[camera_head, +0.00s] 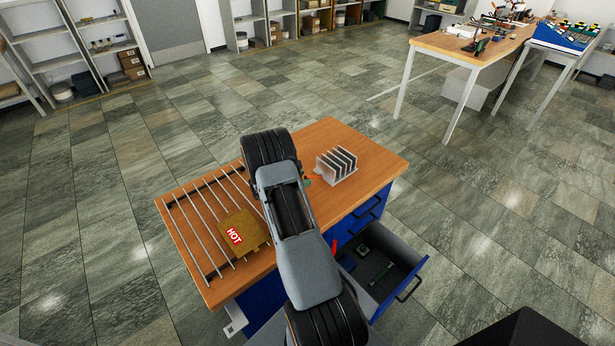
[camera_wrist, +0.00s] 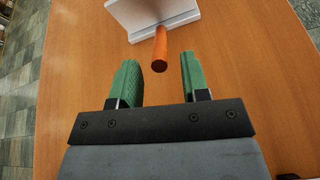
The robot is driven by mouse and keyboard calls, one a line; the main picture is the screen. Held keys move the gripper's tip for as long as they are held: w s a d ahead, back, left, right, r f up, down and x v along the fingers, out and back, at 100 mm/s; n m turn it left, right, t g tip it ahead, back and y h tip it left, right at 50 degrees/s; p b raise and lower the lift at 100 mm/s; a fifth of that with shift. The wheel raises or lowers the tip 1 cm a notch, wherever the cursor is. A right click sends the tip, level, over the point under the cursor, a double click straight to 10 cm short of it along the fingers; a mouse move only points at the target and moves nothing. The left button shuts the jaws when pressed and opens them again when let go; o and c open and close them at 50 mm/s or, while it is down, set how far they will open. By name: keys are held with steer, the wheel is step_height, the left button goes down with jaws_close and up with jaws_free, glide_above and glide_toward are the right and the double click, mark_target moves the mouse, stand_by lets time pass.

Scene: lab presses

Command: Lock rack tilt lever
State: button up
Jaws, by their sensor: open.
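The rack (camera_head: 338,164) is a light grey finned block on the wooden bench top. Part of its pale body (camera_wrist: 152,14) shows at the top of the wrist view. An orange cylindrical lever (camera_wrist: 160,48) sticks out from it toward my gripper. My gripper (camera_wrist: 159,62) has two green fingers, open, one on each side of the lever's near end. In the head view my arm hides most of the gripper and lever.
A brown plate marked HOT (camera_head: 241,232) lies on metal bars at the bench's left. A blue drawer (camera_head: 376,272) stands open at the front right with small items inside. Bare wood surrounds the rack. Another table (camera_head: 470,48) stands far right.

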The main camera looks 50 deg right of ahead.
mark_target(313, 177)
steer(key=shift+x, duration=1.45)
jaws_close()
